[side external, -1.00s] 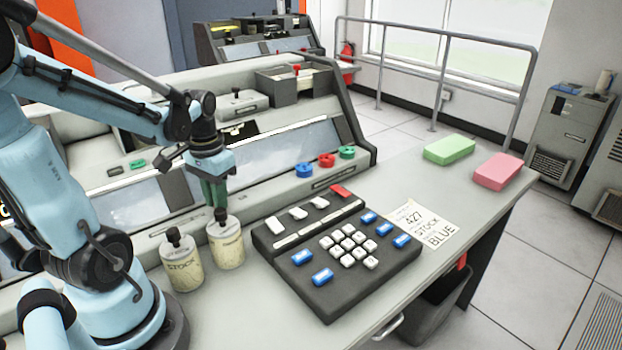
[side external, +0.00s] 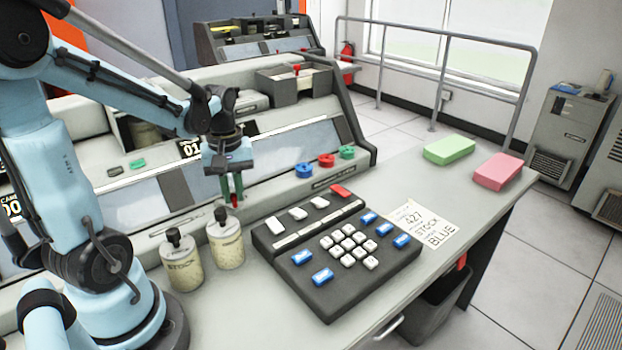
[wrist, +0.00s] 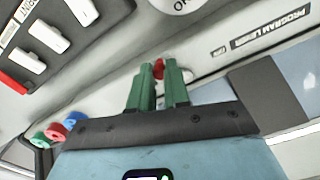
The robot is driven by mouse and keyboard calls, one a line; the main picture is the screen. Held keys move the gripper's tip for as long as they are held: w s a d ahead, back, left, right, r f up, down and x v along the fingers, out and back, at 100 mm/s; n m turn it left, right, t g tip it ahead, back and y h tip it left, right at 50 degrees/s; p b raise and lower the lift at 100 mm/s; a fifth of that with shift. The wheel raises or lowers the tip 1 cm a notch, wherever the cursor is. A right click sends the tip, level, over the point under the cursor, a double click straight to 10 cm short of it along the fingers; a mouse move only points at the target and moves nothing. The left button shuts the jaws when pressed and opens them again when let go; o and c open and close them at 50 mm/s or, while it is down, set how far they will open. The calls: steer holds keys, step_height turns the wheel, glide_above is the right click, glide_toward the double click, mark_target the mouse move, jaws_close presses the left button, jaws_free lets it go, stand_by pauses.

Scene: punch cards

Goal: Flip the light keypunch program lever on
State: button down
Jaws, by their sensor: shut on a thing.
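The light keypunch (side external: 350,115) is a pale grey console along the back of the desk. Its program lever has a small red tip (wrist: 158,68), seen in the wrist view between my green fingertips, next to a "PROGRAM LEVER" label (wrist: 272,30). My gripper (side external: 233,198) points down at the keypunch's front ledge, behind the bottles. In the wrist view my gripper (wrist: 160,72) is shut on the red lever tip. The lever's base is mostly hidden by the fingers, so its on or off position cannot be told.
Two labelled bottles (side external: 183,262) (side external: 226,240) stand close in front of my gripper. A dark keypad (side external: 335,255) lies to the right, with a paper note (side external: 425,222) beside it. Blue, red and green knobs (side external: 326,160) are on the ledge. Green and pink blocks (side external: 450,149) (side external: 498,172) lie far right.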

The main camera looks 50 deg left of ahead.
steer(key=shift+w+a+n, duration=0.15)
steer(key=shift+w+n, duration=0.25)
steer(key=shift+n, duration=0.7)
steer(key=c, duration=1.1)
jaws_free()
step_height(320, 180, up, 12)
steer(key=w+d+f+m+t, duration=0.1)
steer(key=d+f+m+t, duration=0.2)
steer(key=d+m, duration=0.5)
steer(key=w+d+f+m+t, duration=0.1)
steer(key=d+f+m+t, duration=0.2)
steer(key=d+m, duration=0.4)
steer(key=shift+d+m+t, duration=0.4)
steer(key=shift+m+t, duration=0.1)
steer(key=shift+t, duration=0.1)
